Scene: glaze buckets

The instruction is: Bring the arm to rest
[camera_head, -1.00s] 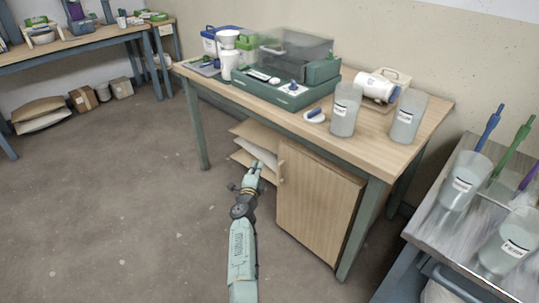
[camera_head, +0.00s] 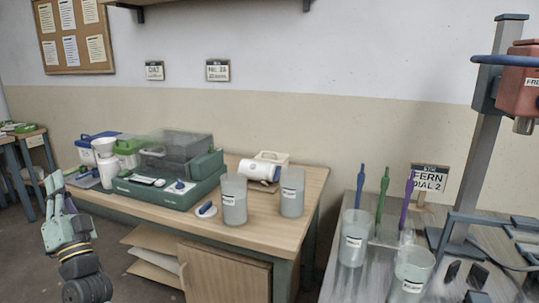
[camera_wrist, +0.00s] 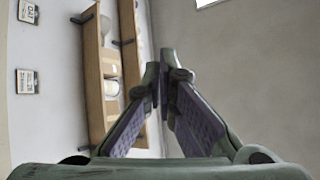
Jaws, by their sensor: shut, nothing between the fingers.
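My gripper (camera_head: 57,188) stands at the left edge of the head view, fingers pointing up, in front of the wooden table's left end. Its fingers are shut with nothing between them. In the wrist view my gripper (camera_wrist: 163,75) shows its two purple-padded fingers coming together at the tips, with bare floor or wall behind. My arm below the wrist runs out of the bottom of the head view.
A grey bench (camera_head: 345,285) with two more buckets (camera_head: 354,238) and a red-headed stand (camera_head: 520,80) is at right.

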